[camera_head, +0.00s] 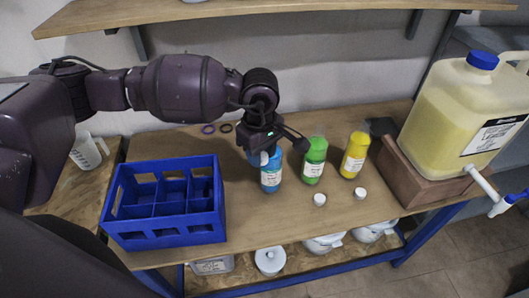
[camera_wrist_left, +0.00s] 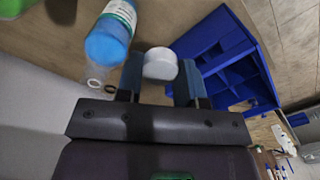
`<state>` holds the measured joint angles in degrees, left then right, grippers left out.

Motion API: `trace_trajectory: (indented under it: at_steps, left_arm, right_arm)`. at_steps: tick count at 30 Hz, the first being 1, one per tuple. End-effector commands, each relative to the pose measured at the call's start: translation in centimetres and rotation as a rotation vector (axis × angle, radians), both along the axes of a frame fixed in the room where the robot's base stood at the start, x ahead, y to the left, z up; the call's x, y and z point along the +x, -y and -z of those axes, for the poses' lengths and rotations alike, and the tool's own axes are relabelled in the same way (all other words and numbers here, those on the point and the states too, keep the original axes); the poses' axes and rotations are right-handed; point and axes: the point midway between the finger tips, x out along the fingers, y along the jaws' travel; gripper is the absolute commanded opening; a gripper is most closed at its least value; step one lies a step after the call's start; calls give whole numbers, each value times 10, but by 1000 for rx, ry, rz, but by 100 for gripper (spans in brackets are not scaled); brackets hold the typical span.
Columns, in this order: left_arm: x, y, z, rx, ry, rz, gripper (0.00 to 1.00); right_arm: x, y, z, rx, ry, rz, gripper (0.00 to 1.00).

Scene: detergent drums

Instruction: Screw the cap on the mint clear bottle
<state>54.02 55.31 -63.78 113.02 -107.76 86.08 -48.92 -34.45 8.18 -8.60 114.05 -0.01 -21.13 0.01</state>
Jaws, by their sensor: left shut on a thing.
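My left gripper (camera_head: 263,150) is shut on a white cap, which shows between its fingers in the left wrist view (camera_wrist_left: 160,64). The blue-filled bottle (camera_head: 271,179) stands upright right by the gripper, its top partly hidden by it in the head view. In the left wrist view the blue bottle (camera_wrist_left: 108,40) is beside the cap and apart from it. A green bottle (camera_head: 314,162) and a yellow bottle (camera_head: 355,156) stand to its right. The label texts are too small to read, so I cannot tell which bottle is mint clear. My right gripper is not in view.
Two loose white caps (camera_head: 319,200) (camera_head: 360,194) lie in front of the bottles. A blue divided crate (camera_head: 165,238) stands left. A large yellowish jug (camera_head: 455,115) sits on a wooden stand at right. Two rings (camera_head: 208,128) lie at the back. A shelf hangs above.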

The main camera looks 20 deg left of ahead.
Motion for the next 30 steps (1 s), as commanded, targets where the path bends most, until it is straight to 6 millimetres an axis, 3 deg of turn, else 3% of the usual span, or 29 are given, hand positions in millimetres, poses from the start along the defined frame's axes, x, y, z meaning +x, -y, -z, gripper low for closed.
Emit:
trace_trajectory:
  at_steps: [18, 24, 30]
  left_arm:
    - [-4, -17, -5, 3, 6, 963, 13]
    - [-4, -19, -6, 5, 6, 1107, 13]
    - [-4, -20, -6, 5, 6, 1135, 13]
  right_arm:
    - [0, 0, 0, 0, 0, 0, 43]
    - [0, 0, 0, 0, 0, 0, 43]
    - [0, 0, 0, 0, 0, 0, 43]
